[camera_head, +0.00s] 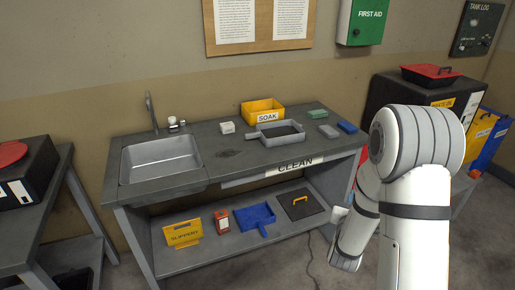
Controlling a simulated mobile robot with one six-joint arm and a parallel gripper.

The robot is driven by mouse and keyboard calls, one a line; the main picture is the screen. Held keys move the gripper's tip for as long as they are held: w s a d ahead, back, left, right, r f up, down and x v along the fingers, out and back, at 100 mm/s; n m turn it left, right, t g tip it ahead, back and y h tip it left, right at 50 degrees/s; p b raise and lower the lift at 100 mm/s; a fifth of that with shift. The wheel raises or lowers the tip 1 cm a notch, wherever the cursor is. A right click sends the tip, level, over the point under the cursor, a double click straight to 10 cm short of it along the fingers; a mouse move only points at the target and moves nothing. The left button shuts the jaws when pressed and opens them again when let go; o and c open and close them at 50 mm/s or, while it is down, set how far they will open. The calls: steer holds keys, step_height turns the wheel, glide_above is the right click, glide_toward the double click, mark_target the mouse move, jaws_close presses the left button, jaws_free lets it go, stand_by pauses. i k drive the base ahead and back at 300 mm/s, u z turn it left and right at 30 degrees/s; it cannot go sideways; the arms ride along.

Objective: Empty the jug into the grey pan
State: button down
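A grey pan (268,140) with a dark inside sits on the workbench top, right of the sink and in front of the yellow SOAK bin. I cannot make out a jug in this view. My white arm fills the right side of the picture and bends down in front of the bench's right end. The fingers of my gripper do not show, so I cannot tell whether it holds anything. My arm hides part of the floor and whatever stands behind it.
The workbench (228,152) holds a sink (160,160), a yellow SOAK bin (262,110) and small blocks. Its lower shelf carries a yellow sign (183,233), a blue dustpan (254,217) and a dark board (299,206). A black cabinet with a red tray (431,75) stands right.

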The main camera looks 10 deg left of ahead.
mark_target(274, 134)
steer(key=u, duration=0.7)
steer(key=i, duration=1.05)
steer(key=z, duration=0.15)
